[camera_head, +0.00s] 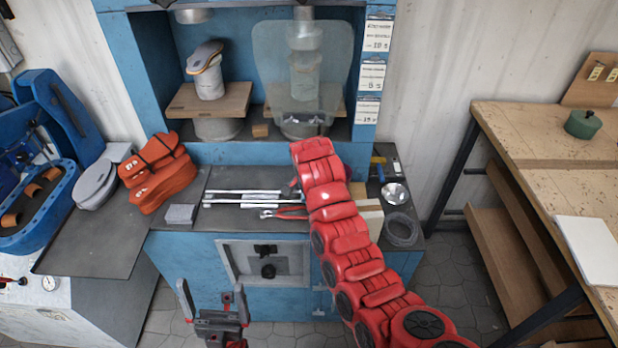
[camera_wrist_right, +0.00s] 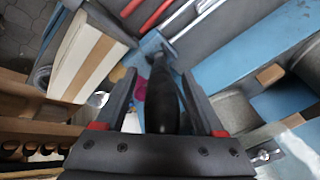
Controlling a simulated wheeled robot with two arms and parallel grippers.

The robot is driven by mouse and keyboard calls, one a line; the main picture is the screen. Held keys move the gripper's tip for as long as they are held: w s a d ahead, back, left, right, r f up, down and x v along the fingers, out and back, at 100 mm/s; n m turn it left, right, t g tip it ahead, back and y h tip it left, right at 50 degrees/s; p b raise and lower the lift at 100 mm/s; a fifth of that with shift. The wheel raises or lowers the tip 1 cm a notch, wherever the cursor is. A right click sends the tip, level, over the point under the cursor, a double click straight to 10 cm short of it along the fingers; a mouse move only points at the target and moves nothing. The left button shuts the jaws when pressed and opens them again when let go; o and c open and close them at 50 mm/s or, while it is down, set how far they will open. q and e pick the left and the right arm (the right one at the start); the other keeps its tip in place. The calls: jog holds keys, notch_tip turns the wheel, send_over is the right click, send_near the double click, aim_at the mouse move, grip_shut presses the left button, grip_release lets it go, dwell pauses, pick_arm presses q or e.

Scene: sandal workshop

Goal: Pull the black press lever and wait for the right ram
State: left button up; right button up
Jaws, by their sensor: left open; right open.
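The black press lever (camera_wrist_right: 162,100) shows in the right wrist view, between the two fingers of my right gripper (camera_wrist_right: 158,82). That gripper is open around the lever; I cannot tell whether a finger touches it. In the head view my red right arm hides the lever and that gripper. The right ram (camera_head: 304,38) shows above a last on the right station of the blue press, behind a clear shield (camera_head: 275,60); I cannot tell whether it touches the last. The left ram (camera_head: 194,15) is above a shoe on a last (camera_head: 205,72). My left gripper (camera_head: 213,305) is open and empty, low in front of the press.
A wooden workbench (camera_head: 530,140) stands at right. Blue machinery (camera_head: 40,200) stands at left.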

jog(key=p+v, duration=0.2)
jog(key=v, duration=1.5)
jog(key=shift+r, duration=0.15)
jog(key=shift+s, duration=0.1)
